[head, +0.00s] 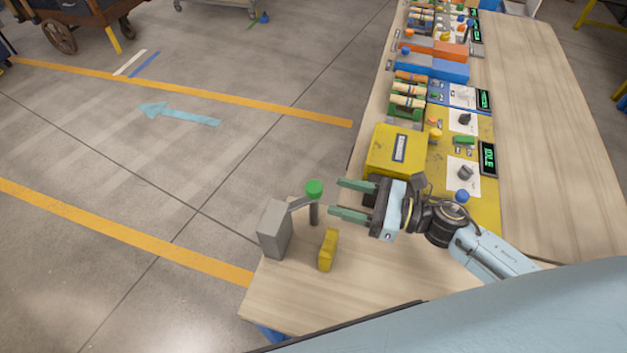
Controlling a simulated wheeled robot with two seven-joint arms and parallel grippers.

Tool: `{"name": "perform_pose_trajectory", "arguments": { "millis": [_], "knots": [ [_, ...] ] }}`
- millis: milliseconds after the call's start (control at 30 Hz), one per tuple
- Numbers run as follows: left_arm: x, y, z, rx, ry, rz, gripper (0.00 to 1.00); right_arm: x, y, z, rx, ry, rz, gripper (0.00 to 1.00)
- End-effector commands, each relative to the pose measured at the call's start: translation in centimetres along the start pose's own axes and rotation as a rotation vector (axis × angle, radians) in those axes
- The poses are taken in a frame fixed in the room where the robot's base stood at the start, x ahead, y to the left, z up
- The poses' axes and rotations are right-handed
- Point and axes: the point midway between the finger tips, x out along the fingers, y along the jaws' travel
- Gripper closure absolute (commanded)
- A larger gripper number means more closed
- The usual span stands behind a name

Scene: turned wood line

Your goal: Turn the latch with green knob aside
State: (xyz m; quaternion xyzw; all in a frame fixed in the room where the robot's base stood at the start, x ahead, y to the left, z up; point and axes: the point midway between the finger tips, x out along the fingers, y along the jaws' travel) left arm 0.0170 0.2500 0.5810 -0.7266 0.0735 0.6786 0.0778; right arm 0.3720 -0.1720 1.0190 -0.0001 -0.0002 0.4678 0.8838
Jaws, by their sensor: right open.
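The latch with the green knob (314,188) stands near the left edge of the wooden table. Its grey arm (300,202) runs from the top of a grey block (275,229) to the green knob, above a dark upright post (314,214). My right gripper (340,197) is open, with green fingers pointing left toward the knob. The fingertips look just right of the knob and post, and nothing shows between them. I cannot tell whether a finger touches the latch. My left gripper is not in view.
A small yellow block (328,250) stands in front of the latch. A yellow box (396,149) and a yellow panel with knobs and a display (488,158) lie behind my right gripper. More coloured stations line the table's left side. The table's right side (548,130) is clear.

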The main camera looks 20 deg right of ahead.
Motion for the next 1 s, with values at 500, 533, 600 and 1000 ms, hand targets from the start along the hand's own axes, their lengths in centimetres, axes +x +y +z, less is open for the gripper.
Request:
{"name": "perform_pose_trajectory", "arguments": {
  "millis": [500,533,600,1000],
  "knots": [
    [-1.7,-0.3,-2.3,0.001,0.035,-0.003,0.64,6.7,0.0,0.0,0.000,0.001,-0.001,0.47],
    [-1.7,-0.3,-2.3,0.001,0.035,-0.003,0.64,6.7,0.0,0.0,0.000,0.001,-0.001,0.47],
    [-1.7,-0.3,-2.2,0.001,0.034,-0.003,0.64,6.8,0.0,0.0,0.000,0.001,-0.001,0.47],
    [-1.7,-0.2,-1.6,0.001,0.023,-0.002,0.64,6.7,0.0,0.0,0.000,0.001,-0.001,0.79]
  ]
}}
